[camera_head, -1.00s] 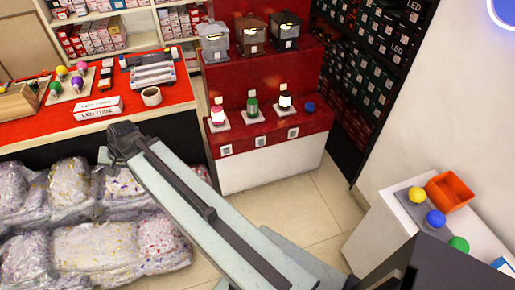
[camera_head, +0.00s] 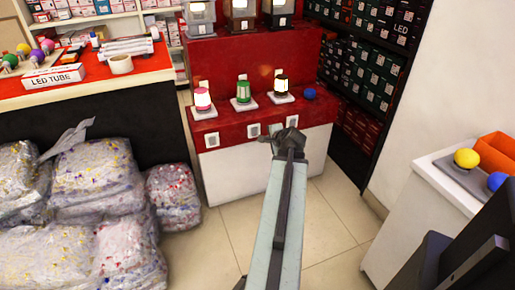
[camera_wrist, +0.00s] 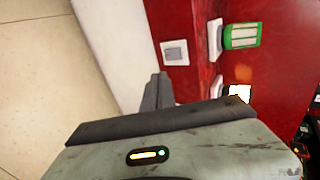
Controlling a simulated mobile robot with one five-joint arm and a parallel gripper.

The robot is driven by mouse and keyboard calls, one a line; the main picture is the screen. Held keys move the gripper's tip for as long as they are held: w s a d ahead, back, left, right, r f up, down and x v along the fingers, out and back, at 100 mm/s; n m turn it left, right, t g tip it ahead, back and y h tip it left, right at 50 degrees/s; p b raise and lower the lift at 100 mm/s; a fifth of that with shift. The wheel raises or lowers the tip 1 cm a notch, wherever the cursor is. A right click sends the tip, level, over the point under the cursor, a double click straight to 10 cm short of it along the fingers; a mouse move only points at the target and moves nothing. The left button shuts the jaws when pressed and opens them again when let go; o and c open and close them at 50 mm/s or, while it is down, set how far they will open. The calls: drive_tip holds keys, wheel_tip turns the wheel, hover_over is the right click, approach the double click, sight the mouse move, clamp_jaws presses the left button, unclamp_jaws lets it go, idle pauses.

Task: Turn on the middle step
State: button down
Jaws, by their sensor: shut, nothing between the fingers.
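The red stepped display (camera_head: 225,170) has a lower step with a pink lantern (camera_head: 203,99), a green lantern (camera_head: 243,90) and a dark lantern (camera_head: 281,86) in a row. The pink and dark lanterns glow; the green one looks dimmer. Small white switches are on the step's front, including a left switch (camera_head: 211,140) and a middle switch (camera_head: 254,130). In the wrist view, a switch (camera_wrist: 174,52) sits below the green lantern (camera_wrist: 240,36). My gripper (camera_head: 284,134) is shut and empty, close to the front, right of the middle switch. Its dark fingers (camera_wrist: 156,92) show in the wrist view. Contact is unclear.
A blue ball-like knob (camera_head: 309,94) is at the right end of the step. Plastic-wrapped bundles (camera_head: 95,180) fill the left floor. A white counter (camera_head: 440,180) with coloured balls and an orange bin (camera_head: 496,152) stands at right. Tiled floor is clear between.

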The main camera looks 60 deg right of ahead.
drive_tip(key=b, duration=0.6)
approach(255, 134)
drive_tip(key=x, duration=0.5)
drive_tip(key=shift+s+f, duration=0.1)
drive_tip(key=shift+f, duration=0.4)
drive_tip(key=shift+w+d, duration=0.3)
drive_tip(key=shift+w, duration=0.2)
drive_tip(key=shift+w+d+f+b, duration=0.15)
drive_tip(key=shift+w+f+b, duration=0.1)
drive_tip(key=shift+f+b, duration=0.25)
drive_tip(key=shift+r, duration=0.25)
